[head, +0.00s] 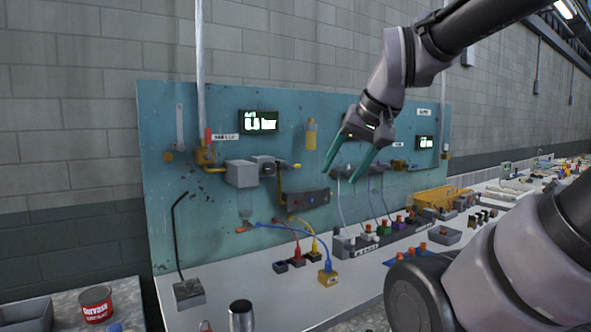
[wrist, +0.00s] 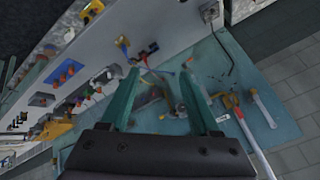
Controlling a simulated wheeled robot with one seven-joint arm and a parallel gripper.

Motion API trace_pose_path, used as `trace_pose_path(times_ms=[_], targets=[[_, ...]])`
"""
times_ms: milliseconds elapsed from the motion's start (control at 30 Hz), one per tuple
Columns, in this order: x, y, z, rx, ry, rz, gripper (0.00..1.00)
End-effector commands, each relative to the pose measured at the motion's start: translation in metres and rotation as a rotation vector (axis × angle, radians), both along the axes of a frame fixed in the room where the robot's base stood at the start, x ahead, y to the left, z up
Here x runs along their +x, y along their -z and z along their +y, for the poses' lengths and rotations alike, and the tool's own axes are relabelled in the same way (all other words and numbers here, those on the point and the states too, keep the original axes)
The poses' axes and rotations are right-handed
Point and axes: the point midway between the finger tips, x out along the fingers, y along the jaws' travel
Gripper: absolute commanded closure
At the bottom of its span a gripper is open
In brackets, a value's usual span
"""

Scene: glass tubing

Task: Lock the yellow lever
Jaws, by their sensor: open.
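My gripper (head: 338,177) is open and empty, in front of the teal panel and apart from it, right of the panel's middle. Its two green fingers point down and slightly left; they also show in the wrist view (wrist: 160,73). At the panel's left, a yellow fitting (head: 206,156) with a red handle sits on the vertical pipe; it shows at the lower right in the wrist view (wrist: 230,101). A small yellow tip (head: 297,166) sticks out right of the grey blocks. I cannot tell which yellow part is the lever, or its locked state.
The teal panel (head: 170,220) carries displays, a yellow bottle (head: 310,133) and a dark box (head: 305,198). The white bench (head: 235,285) below holds cabled blocks, a metal cup (head: 241,316) and a black rod on a base (head: 188,292). A red can (head: 96,304) stands at left.

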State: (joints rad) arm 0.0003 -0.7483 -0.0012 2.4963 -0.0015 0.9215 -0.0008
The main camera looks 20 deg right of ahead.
Motion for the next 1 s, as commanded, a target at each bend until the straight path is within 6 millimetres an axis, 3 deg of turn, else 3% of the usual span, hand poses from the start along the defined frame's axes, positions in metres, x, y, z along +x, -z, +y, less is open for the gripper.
trace_pose_path(times_ms=[33,133,367,633,833,1000], targets=[[0.001,0.001,0.001,0.01,0.003,0.009,0.61],[0.008,0.004,0.009,0.063,0.016,0.047,0.99],[0.044,0.014,0.046,0.353,0.099,0.231,1.0],[0.113,0.016,0.085,0.778,0.245,0.433,1.0],[0.181,0.018,0.094,1.105,0.377,0.534,1.0],[0.246,0.026,0.081,1.386,0.508,0.576,1.0]])
